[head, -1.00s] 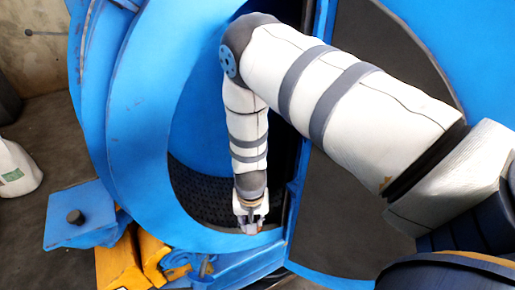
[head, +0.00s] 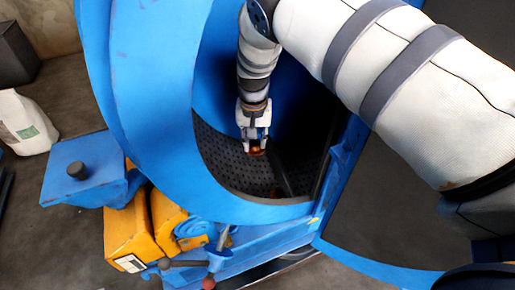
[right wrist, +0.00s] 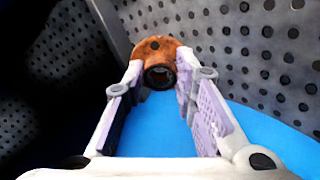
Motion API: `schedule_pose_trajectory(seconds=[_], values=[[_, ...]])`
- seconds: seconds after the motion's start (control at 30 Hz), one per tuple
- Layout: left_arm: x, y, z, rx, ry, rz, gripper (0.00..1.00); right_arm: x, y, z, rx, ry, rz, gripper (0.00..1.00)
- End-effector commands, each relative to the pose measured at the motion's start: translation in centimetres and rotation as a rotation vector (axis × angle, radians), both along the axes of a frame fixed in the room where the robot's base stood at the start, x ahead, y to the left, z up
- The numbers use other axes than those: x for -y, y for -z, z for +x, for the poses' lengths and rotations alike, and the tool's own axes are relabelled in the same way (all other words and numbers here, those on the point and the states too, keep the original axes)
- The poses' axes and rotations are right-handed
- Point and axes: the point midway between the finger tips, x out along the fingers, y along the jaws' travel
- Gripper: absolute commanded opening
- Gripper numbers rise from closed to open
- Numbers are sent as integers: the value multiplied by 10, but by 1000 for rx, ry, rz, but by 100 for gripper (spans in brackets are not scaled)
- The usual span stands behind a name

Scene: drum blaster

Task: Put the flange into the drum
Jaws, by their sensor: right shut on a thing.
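The flange (head: 257,151) is a small rusty orange-brown ring, and it shows larger in the right wrist view (right wrist: 155,49). My right gripper (head: 254,142) is shut on it, with one finger on each side in the wrist view (right wrist: 158,78). The drum (head: 228,168) has a dark perforated inner wall behind a round blue opening. In the head view the gripper and flange are within this opening, in front of the perforated wall. I cannot tell how far the flange is from the wall. My left gripper is not in view.
An open door (head: 400,190) with a dark inner face stands at the right. A yellow part (head: 130,235) and a blue box-like part (head: 88,168) sit lower left. A white bag (head: 25,122) is on the floor.

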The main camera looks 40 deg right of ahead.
Motion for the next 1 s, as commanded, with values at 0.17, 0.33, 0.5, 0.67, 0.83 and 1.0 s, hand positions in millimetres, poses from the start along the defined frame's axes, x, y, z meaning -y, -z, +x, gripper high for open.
schedule_pose_trajectory(seconds=[0.17,0.33,0.5,0.67,0.83,1.0], values=[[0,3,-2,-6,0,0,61,1,-3,6,4,-1,0,0],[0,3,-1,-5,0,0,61,1,-4,6,4,0,0,0],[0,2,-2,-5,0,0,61,1,-3,5,4,0,0,49],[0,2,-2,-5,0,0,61,1,-3,5,3,0,0,49],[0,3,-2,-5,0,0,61,0,-17,5,5,0,0,49],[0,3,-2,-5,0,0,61,-3,-53,1,5,0,0,49]])
